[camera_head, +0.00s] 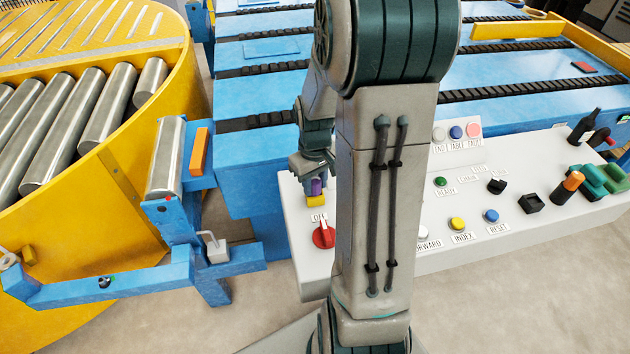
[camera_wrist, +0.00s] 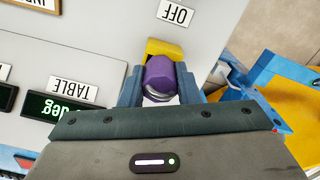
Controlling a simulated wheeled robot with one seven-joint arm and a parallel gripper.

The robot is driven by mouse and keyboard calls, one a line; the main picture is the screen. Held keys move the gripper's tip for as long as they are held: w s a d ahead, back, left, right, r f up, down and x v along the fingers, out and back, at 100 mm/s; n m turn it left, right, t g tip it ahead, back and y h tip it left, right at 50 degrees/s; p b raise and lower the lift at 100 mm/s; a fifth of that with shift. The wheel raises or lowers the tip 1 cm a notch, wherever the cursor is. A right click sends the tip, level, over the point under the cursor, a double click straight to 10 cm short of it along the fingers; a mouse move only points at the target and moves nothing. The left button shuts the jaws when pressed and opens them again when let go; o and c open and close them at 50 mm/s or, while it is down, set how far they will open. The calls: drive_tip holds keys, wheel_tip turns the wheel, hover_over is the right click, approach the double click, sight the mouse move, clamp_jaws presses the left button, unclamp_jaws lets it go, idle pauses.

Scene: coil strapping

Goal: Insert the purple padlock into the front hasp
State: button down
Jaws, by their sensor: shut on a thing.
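The purple padlock (camera_wrist: 158,74) sits between the two blue-grey fingers of my gripper (camera_wrist: 159,82) in the wrist view. Its silvery curved part faces my palm. In the head view the purple padlock (camera_head: 317,187) shows small below my gripper (camera_head: 316,178), over the console's left end. A yellow piece (camera_wrist: 168,47) lies against the padlock's far side; I cannot tell whether they are joined. A light grey block with a bent wire loop (camera_head: 216,251) stands on the blue frame; I cannot tell whether it is the front hasp.
The white console (camera_head: 450,255) carries a red rotary switch (camera_head: 323,236), several buttons and loose items at its right end. The blue frame arm (camera_head: 110,287) and yellow roller cradle (camera_head: 125,180) stand at left. My arm hides the console's middle.

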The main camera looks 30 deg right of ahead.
drive_tip(key=shift+f, duration=0.25)
drive_tip(key=c, duration=1)
unclamp_jaws()
drive_tip(key=shift+r, duration=0.1)
wheel_tip(320, 180, up, 14)
drive_tip(key=s+a+m+t, duration=0.1)
drive_tip(key=s+a+t, duration=0.2)
drive_tip(key=s+a, duration=0.9)
drive_tip(key=shift+r, duration=0.25)
